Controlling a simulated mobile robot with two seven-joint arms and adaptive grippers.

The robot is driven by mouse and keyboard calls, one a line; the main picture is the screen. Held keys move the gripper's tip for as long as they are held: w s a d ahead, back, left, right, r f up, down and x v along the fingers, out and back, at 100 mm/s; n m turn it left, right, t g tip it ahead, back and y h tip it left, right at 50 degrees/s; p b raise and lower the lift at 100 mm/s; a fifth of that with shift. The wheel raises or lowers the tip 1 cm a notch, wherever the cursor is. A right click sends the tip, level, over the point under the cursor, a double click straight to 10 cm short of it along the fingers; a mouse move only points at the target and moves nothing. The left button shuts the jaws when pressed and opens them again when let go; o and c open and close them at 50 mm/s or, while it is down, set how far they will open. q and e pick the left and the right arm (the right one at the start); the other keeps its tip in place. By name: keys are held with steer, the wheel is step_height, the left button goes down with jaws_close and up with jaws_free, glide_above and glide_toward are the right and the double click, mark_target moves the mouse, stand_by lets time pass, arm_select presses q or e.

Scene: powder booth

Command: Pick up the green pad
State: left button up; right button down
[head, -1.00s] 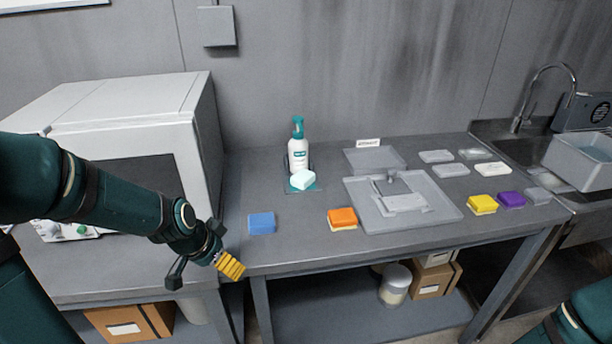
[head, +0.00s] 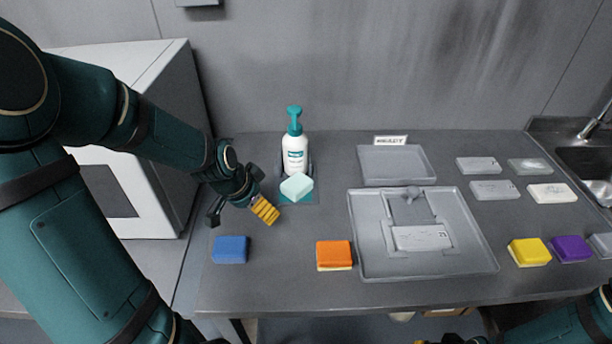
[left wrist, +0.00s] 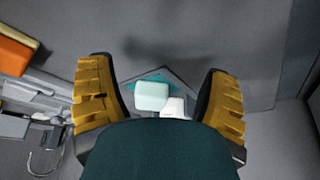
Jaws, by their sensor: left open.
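The pale mint-green pad (head: 296,187) leans in front of a white pump bottle on a teal mat (head: 308,196) toward the back of the bench. In the left wrist view the pad (left wrist: 152,95) lies between and beyond the two yellow fingers. My left gripper (head: 262,209) is open and empty, just left of the pad and nearer the front, apart from it. In the left wrist view its fingers (left wrist: 160,92) stand wide apart. My right gripper (head: 445,341) barely shows at the bottom edge, so its jaws are unclear.
The teal-topped pump bottle (head: 295,152) stands right behind the pad. Blue (head: 230,249), orange (head: 334,254), yellow (head: 529,251) and purple (head: 571,248) pads lie along the front. A grey tray (head: 365,262) fills the middle. A white cabinet (head: 150,75) stands left.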

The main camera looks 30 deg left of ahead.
mark_target(296, 182)
arm_select(q)
steer(key=w, duration=0.2)
steer(key=w+d+b, duration=0.1)
steer(key=w, duration=0.2)
steer(key=w+d, duration=0.1)
steer(key=w, duration=0.1)
steer(key=shift+w+b, duration=0.3)
steer(key=shift+w, duration=0.05)
steer(key=w, duration=0.1)
steer(key=w+d, duration=0.1)
steer(key=w, duration=0.1)
steer(key=shift+w+b, duration=0.25)
steer(key=shift+b, duration=0.05)
steer(key=shift+b+x, duration=0.35)
steer(key=shift+x, duration=0.8)
steer(key=shift+w+f, duration=0.25)
steer(key=shift+f, duration=0.05)
steer(key=c, duration=1)
steer(key=shift+o, duration=0.2)
steer(key=shift+r, duration=0.1)
